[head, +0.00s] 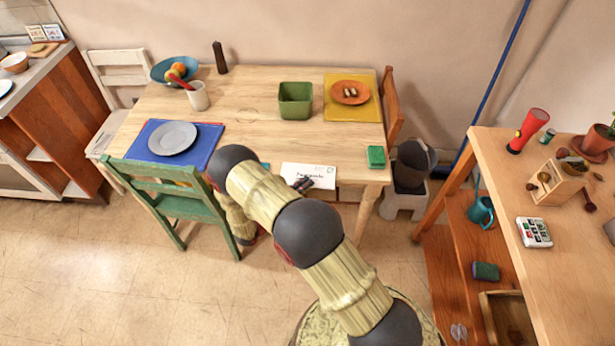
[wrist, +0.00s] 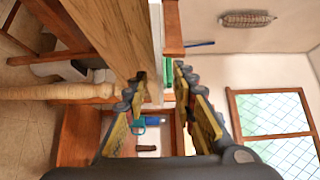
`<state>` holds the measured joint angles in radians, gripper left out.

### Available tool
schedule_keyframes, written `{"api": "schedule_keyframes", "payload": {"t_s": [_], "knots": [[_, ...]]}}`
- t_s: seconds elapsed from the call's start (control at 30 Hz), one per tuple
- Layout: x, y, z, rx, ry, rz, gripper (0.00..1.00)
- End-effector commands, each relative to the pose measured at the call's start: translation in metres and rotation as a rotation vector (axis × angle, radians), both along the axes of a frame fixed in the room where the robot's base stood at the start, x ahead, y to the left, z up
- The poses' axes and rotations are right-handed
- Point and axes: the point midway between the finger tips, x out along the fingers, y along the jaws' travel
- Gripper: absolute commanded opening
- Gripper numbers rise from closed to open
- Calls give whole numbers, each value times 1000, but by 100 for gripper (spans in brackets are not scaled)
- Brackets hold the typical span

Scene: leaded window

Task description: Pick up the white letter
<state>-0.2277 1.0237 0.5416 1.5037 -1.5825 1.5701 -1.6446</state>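The white letter (head: 309,174), with dark writing on it, lies flat at the front edge of the wooden table (head: 240,92). My gripper (head: 302,184) is at the letter's near edge, and its dark fingertip covers a small part of it. In the wrist view my gripper (wrist: 160,76) is open, with one finger on each side of a thin white strip, which looks like the letter (wrist: 156,50) seen edge-on. The fingers appear apart from it; I cannot tell whether either touches.
A green sponge-like block (head: 376,156) lies right of the letter. A green box (head: 295,100), blue mat with grey plate (head: 172,138) and yellow mat (head: 368,110) are on the table. A green chair (head: 185,205) stands left of my arm. A wooden shelf table (head: 500,180) is at right.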

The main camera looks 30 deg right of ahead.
Motion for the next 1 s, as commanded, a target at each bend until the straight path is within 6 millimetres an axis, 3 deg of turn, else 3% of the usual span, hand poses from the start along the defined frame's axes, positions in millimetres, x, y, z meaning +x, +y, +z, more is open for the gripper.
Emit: {"api": "schedule_keyframes", "payload": {"t_s": [0.2,0.47,0.9,1.0], "knots": [[5,-23,0,0,-1,-2,26],[6,-24,0,0,-1,0,26],[6,-23,0,0,-1,-1,1],[6,-23,0,0,-1,-1,0]]}}
